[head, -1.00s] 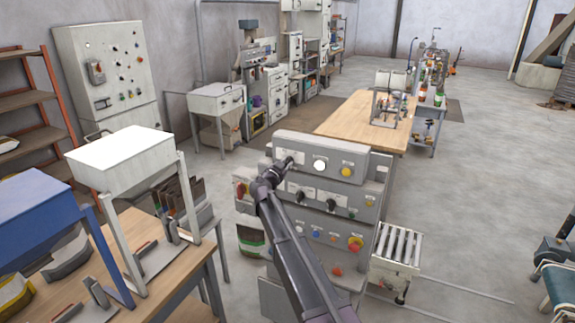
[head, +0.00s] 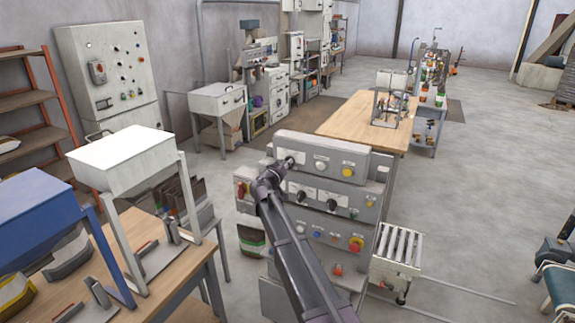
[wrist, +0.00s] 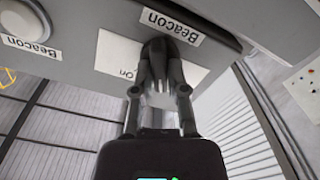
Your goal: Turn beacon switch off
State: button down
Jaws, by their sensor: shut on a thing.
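The beacon switch (wrist: 158,47) is a dark knob on a grey panel, under a "Beacon" label in the wrist view. A white plate reading "On" lies behind it. My gripper (wrist: 158,78) is shut on the knob, with one finger on each side. In the head view my gripper (head: 284,164) is at the left end of the upper control box (head: 306,148) and hides the switch. The round beacon lamp (head: 321,166) sits right of it and looks dull white; it also shows in the wrist view (wrist: 20,20) next to another "Beacon" label.
A yellow button (head: 348,171) is right of the lamp.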

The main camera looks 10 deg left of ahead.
jog(key=shift+n, duration=0.4)
jog(key=c, duration=0.7)
grip_release()
jog(key=shift+o, duration=0.2)
jog(key=v, duration=1.2)
